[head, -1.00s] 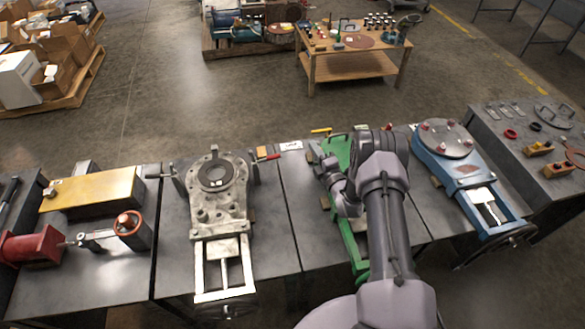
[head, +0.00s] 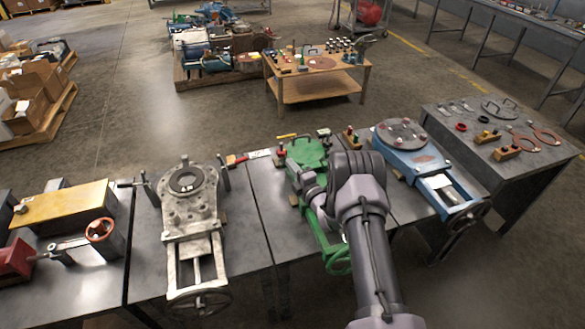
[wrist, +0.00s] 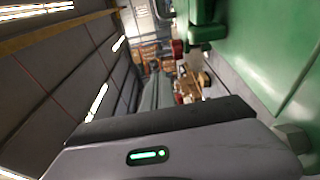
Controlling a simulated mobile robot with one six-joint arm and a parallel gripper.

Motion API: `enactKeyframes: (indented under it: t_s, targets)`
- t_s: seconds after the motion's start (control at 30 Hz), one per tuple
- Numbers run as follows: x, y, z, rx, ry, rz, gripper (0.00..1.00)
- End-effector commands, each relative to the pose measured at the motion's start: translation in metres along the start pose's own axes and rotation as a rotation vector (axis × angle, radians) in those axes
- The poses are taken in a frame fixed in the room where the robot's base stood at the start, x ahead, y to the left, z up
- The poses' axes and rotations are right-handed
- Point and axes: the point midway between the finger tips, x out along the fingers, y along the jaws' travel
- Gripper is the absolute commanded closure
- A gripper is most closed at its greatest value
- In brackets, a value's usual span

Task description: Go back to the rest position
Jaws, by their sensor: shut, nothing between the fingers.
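My arm reaches forward over the row of metal benches in the head view. Its end, with my gripper (head: 309,184), is low beside and partly over the green machine vise (head: 306,152). The fingers are small and partly hidden there; the gripper looks shut and holds nothing that I can see. In the wrist view, a grey housing with a green light fills the bottom, and a green surface (wrist: 270,45) is close on the right. I cannot tell whether the gripper touches it.
A grey rotary table (head: 188,213) stands left of the arm, a blue one (head: 425,165) right. A yellow block (head: 65,205) and a red-wheeled vise (head: 101,230) are far left. A wooden table (head: 318,84) stands behind, across open floor.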

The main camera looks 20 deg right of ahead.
Motion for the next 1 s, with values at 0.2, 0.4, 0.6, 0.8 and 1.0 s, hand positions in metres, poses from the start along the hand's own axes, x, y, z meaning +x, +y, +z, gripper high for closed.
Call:
enactKeyframes:
  t_s: [0.2,0.4,0.6,0.8,1.0]
  targets:
    - [0.000,0.000,0.000,0.000,0.000,0.000,1.00]
    - [0.019,0.070,0.017,0.162,-0.085,-0.066,1.00]
    - [-0.029,0.228,0.011,0.718,-0.362,-0.251,1.00]
    - [-0.187,0.311,-0.066,1.321,-0.652,-0.412,1.00]
    - [-0.351,0.309,-0.158,1.795,-0.908,-0.575,1.00]
